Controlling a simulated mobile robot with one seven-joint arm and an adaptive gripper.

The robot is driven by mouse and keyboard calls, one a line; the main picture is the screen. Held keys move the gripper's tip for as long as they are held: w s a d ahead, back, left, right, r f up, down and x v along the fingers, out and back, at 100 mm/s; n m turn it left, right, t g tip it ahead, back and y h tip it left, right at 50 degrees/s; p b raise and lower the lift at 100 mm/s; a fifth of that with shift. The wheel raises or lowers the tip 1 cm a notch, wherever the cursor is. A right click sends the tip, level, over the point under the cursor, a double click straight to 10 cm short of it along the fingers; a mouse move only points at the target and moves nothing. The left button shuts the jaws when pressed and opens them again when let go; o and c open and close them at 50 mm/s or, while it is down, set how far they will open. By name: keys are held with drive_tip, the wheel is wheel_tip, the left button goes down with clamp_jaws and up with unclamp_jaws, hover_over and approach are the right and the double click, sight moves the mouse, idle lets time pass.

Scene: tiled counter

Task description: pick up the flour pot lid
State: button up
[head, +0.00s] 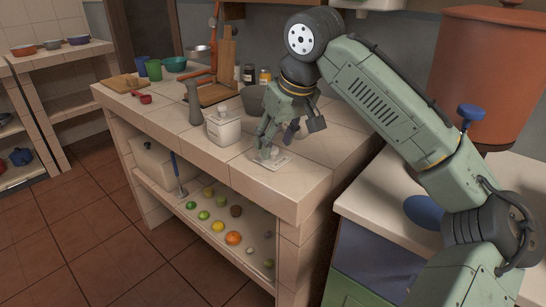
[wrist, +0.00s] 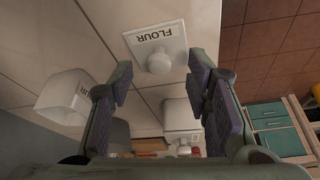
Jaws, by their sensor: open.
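The flour pot lid (head: 270,158) is a flat white square with a round knob. It lies on the front part of the counter. In the wrist view the lid (wrist: 158,42) shows the word FLOUR, its knob towards the gap between my fingers. My gripper (head: 287,130) is open and empty, just above and beside the lid in the head view. In the wrist view its pads (wrist: 160,78) stand apart on either side, with the lid beyond them.
A lidded white pot (head: 223,128) stands left of the lid, with a grey pepper mill (head: 194,103) behind it. A grey bowl (head: 252,99) and jars stand behind. The counter's front edge is close to the lid. A lower shelf holds several fruits.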

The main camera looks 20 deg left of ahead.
drive_tip(key=shift+x, duration=1.05)
clamp_jaws()
